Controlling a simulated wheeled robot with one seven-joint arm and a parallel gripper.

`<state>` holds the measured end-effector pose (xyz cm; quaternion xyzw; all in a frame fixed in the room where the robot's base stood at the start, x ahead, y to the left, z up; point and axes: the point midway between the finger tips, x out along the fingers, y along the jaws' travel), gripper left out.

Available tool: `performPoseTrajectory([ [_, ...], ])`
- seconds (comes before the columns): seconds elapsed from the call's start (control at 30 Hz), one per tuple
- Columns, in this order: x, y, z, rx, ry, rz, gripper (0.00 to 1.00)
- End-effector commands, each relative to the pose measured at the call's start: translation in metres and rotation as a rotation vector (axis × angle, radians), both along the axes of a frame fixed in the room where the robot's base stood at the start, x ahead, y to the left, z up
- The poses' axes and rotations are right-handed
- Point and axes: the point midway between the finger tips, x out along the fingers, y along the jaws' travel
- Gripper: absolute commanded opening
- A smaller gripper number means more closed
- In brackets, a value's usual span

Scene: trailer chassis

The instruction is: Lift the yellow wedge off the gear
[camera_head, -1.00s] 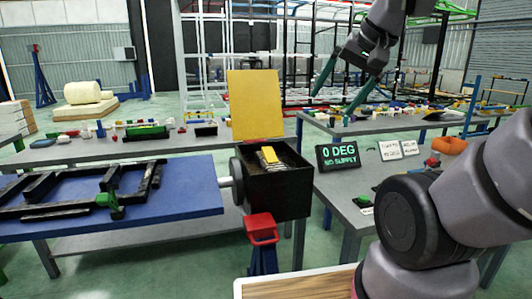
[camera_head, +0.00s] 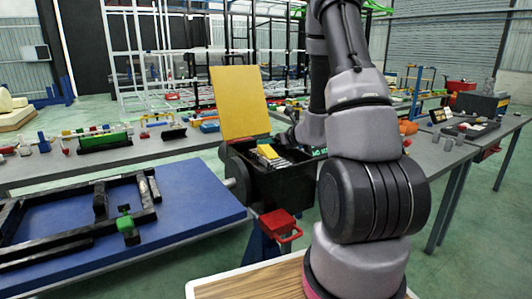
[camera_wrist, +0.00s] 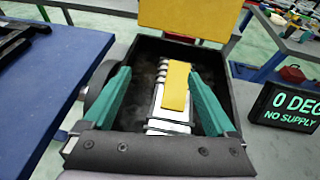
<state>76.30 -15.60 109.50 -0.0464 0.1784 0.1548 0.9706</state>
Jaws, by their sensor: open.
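A yellow wedge (camera_wrist: 176,86) lies on top of a pale ridged gear (camera_wrist: 168,128) inside an open black box. The wedge also shows small in the head view (camera_head: 267,151), above the gear's pale teeth. My gripper (camera_wrist: 157,88) is open in the wrist view, with one green finger on each side of the gear and wedge. There is a gap between each finger and the wedge; I cannot tell how high the fingertips are above it.
The black box (camera_head: 270,181) has dark walls around the gear and a raised yellow panel (camera_head: 238,104) behind it. A blue table (camera_head: 195,190) with black frames stands left. A sign (camera_wrist: 287,108) reading "0 DEG NO SUPPLY" stands right of the box.

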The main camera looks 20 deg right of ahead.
Motion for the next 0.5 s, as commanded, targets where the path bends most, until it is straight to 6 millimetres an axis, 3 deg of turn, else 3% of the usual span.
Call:
performPoseTrajectory([
  [0.03, 0.001, -0.011, -0.013, 0.013, 0.016, -0.049, 0.91],
  [0.17, 0.005, -0.028, -0.029, 0.026, 0.031, -0.121, 0.91],
  [0.5, 0.047, -0.022, -0.049, 0.027, 0.033, -0.132, 0.91],
])
